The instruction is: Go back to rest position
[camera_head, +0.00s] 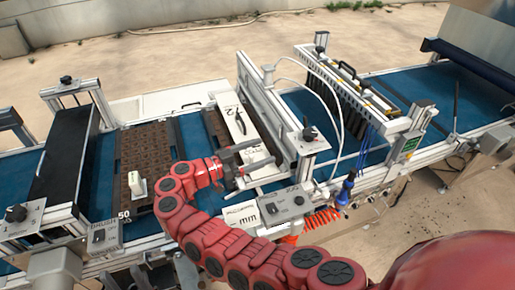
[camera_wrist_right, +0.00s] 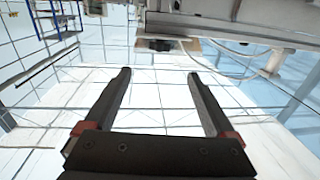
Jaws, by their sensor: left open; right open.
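My right arm, red and jointed, comes in from the lower right in the head view and bends back over the conveyor line. Its gripper (camera_head: 264,153) points right, above the middle of the machine beside the white panel. In the right wrist view the two dark fingers of this gripper (camera_wrist_right: 160,98) are spread wide, with nothing between them. My left gripper is not in view.
A blue conveyor (camera_head: 101,172) carries a brown seed tray (camera_head: 145,143) with a small pale block (camera_head: 138,183) on it. Close to the right gripper are a white panel (camera_head: 235,122), a metal frame (camera_head: 262,100) and a control box (camera_head: 285,205). White hoses (camera_head: 330,100) arch further right.

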